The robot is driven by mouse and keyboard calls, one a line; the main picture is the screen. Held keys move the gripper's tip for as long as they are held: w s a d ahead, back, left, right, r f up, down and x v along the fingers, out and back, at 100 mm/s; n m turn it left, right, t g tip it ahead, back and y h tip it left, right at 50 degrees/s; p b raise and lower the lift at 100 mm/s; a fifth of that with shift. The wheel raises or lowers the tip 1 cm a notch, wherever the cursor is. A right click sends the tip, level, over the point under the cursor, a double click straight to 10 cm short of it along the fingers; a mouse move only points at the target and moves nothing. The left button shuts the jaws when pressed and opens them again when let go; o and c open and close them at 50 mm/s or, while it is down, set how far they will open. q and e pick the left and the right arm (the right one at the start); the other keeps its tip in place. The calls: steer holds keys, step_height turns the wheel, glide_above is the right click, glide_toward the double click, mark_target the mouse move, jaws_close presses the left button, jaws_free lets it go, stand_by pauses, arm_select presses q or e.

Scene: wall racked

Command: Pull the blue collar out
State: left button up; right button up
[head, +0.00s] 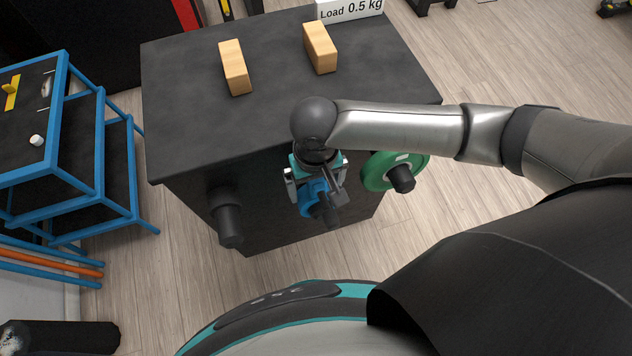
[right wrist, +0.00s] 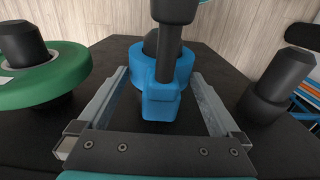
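The blue collar (head: 308,206) sits around a dark peg on the front face of the black cabinet (head: 178,110). In the right wrist view the collar (right wrist: 161,104) shows a ring with a block on its near side. My right gripper (head: 316,186) is in front of the cabinet at the collar, partly hiding it in the head view. Its fingers (right wrist: 161,78) are spread, one on each side of the collar; I cannot tell whether the tips touch it. My left gripper is in neither view.
A green disc (head: 378,172) on a dark peg is to the collar's right, and a bare dark peg (head: 227,218) to its left. Two wooden blocks (head: 234,67) (head: 320,47) stand on the cabinet top. A blue-framed shelf (head: 105,160) stands at the left.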

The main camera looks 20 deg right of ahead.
steer(key=c, duration=1.4)
steer(key=shift+o, duration=0.2)
steer(key=shift+p, duration=0.45)
stand_by(0.7)
steer(key=shift+s+f, duration=0.2)
stand_by(0.7)
steer(key=shift+p, duration=0.85)
stand_by(0.8)
